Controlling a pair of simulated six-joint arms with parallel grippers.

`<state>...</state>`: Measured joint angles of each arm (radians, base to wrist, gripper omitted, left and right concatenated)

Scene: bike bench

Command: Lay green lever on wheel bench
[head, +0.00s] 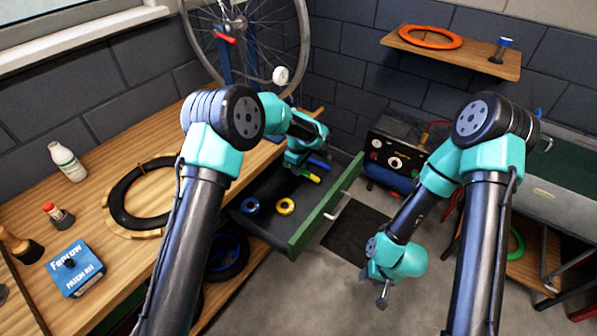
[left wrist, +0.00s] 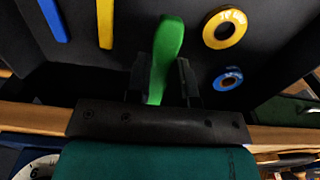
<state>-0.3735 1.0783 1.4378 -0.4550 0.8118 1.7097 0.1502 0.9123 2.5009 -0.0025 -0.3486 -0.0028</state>
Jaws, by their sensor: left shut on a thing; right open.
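The green lever (left wrist: 165,55) is between the jaws of my left gripper (left wrist: 162,85) in the left wrist view, with its rounded end sticking out past the fingers. In the head view my left gripper (head: 297,166) is over the open drawer (head: 265,222), and I cannot make out the green lever there. A long wooden bench (head: 115,262) runs along the left wall, with a bicycle wheel (head: 250,40) mounted upright toward its far end. My right gripper (head: 383,296) is open and empty, above the floor at the right.
The drawer holds a yellow ring (head: 286,206), a blue ring (head: 251,205), a yellow lever (head: 311,177) and a blue lever (head: 319,163). On the bench are a black tyre ring (head: 122,205), a white bottle (head: 67,161) and a blue patch box (head: 75,268).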

